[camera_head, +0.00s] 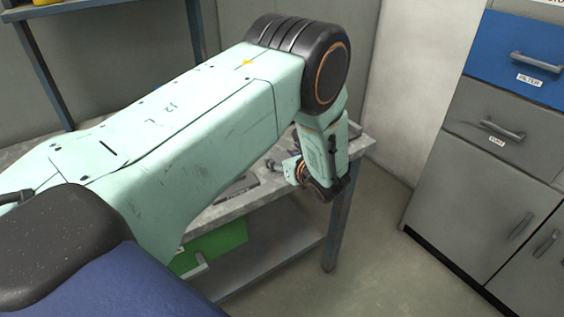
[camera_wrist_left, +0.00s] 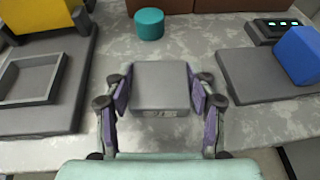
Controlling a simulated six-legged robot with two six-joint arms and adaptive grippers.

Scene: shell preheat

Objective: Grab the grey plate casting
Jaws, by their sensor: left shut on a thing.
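The grey plate casting (camera_wrist_left: 160,82) is a flat grey block with a small mark on its near edge. It shows in the middle of the left wrist view, above the grey worktop. My left gripper (camera_wrist_left: 161,97) is shut on it, with one purple-padded finger against each side. I cannot tell whether the casting still touches the worktop. In the head view my left arm covers most of the bench, and the casting cannot be made out there. My right gripper is not in view.
In the left wrist view a grey tray (camera_wrist_left: 30,78) and a yellow object (camera_wrist_left: 40,14) stand left. A teal cylinder (camera_wrist_left: 149,24) stands behind. A blue block (camera_wrist_left: 299,54) rests on a dark pad (camera_wrist_left: 250,80) at right. Grey drawers (camera_head: 500,135) stand beyond open floor.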

